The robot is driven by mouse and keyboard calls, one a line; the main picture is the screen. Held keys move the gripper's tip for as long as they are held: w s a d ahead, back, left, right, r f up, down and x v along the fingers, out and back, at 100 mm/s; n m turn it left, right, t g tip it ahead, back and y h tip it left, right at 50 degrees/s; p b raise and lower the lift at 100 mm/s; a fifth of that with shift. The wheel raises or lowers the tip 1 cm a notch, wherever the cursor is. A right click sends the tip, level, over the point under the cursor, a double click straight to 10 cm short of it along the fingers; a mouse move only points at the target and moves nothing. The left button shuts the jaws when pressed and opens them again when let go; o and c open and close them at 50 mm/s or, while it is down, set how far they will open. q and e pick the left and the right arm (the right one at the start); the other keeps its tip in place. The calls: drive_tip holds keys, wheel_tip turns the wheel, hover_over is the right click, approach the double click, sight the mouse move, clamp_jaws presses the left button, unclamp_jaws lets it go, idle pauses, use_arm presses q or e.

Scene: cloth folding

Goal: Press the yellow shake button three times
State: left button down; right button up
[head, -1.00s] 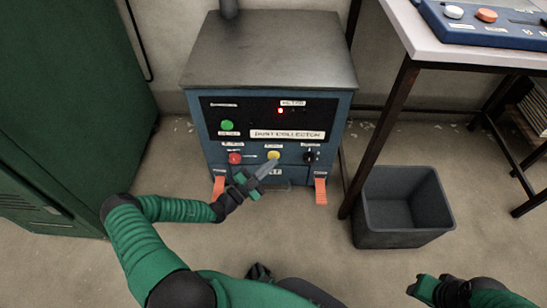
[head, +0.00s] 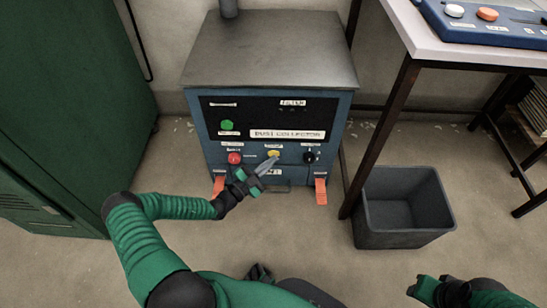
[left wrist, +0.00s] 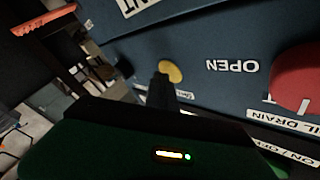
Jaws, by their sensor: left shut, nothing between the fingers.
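The yellow button (head: 273,153) sits low on the front of the blue dust collector (head: 208,150), between a red button (head: 234,158) and a black knob (head: 310,157). My left gripper (head: 269,164) is shut and empty, its tips just in front of and below the yellow button. In the left wrist view the yellow button (left wrist: 171,71) shows right beside the dark fingertip (left wrist: 162,80); I cannot tell whether they touch. Part of my right arm shows at the lower right of the head view; its finger state is unclear.
A green button (head: 227,125) is higher on the panel. Orange latches (head: 320,191) flank the lower front. A dark open bin (head: 402,240) stands to the right, by a table (head: 408,70) with a control box. A green cabinet (head: 70,100) is on the left.

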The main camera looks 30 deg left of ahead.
use_arm(q)
drive_tip(key=shift+s+d+p, duration=0.3)
drive_tip(key=shift+s+p, duration=0.1)
drive_tip(key=shift+s, duration=0.15)
drive_tip(key=shift+s+d+p, duration=0.3)
drive_tip(key=shift+s+p, duration=0.05)
drive_tip(key=shift+s, duration=0.15)
drive_tip(key=shift+s+d+p, duration=0.4)
drive_tip(key=shift+s+d, duration=0.05)
drive_tip(key=shift+s, duration=0.25)
drive_tip(key=shift+s+d+p, duration=0.45)
drive_tip(key=shift+s, duration=0.25)
drive_tip(key=shift+s+d+p, duration=0.4)
drive_tip(key=shift+s+d, duration=0.05)
drive_tip(key=shift+s, duration=0.25)
